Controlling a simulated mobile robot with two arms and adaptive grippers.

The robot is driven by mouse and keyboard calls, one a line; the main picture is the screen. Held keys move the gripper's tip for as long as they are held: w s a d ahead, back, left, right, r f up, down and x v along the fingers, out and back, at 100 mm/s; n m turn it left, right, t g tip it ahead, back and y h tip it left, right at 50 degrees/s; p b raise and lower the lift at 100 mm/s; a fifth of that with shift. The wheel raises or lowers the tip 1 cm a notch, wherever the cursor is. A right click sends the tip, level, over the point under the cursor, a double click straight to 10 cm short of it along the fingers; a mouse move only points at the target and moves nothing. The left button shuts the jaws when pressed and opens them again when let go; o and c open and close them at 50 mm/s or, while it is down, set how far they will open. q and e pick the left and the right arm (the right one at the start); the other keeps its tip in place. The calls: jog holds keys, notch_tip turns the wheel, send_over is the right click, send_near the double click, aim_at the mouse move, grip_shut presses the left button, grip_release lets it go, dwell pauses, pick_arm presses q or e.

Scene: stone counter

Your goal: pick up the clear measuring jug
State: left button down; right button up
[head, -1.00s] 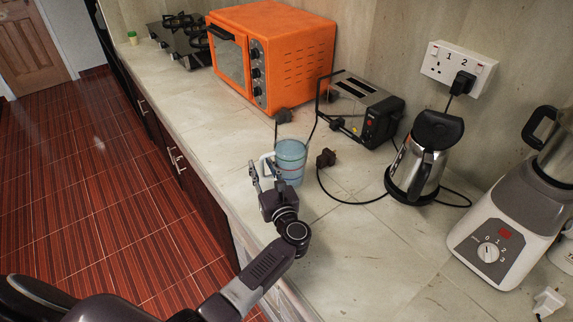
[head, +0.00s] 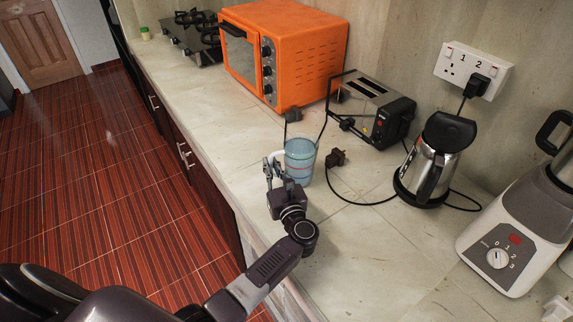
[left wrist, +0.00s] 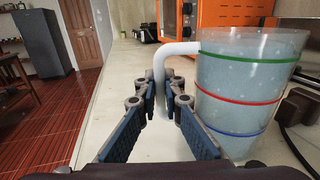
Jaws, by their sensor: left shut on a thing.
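The clear measuring jug (head: 300,162) has a bluish tint and a pale handle on its left side. It stands upright on the stone counter (head: 335,240). In the left wrist view the jug (left wrist: 240,95) fills the right side, with green, red and blue lines around it. Its handle (left wrist: 158,72) comes down between the fingertips. My left gripper (head: 273,172) is shut on this handle, and its fingers also show in the left wrist view (left wrist: 165,92). I cannot tell whether the jug's base is off the counter. My right gripper is not in view.
Behind the jug are an orange oven (head: 290,55) and a toaster (head: 372,108). A black plug (head: 336,158) with its cable lies close to the right of the jug. A kettle (head: 432,165) and a blender (head: 515,235) stand further right. The counter's front edge is at left.

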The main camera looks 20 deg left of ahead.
aim_at(271, 159)
pick_arm(q)
jog(key=shift+r, duration=0.3)
jog(key=shift+r+p, duration=1.05)
jog(key=shift+r, duration=0.25)
notch_tip(271, 159, up, 17)
jog(key=p, duration=1.1)
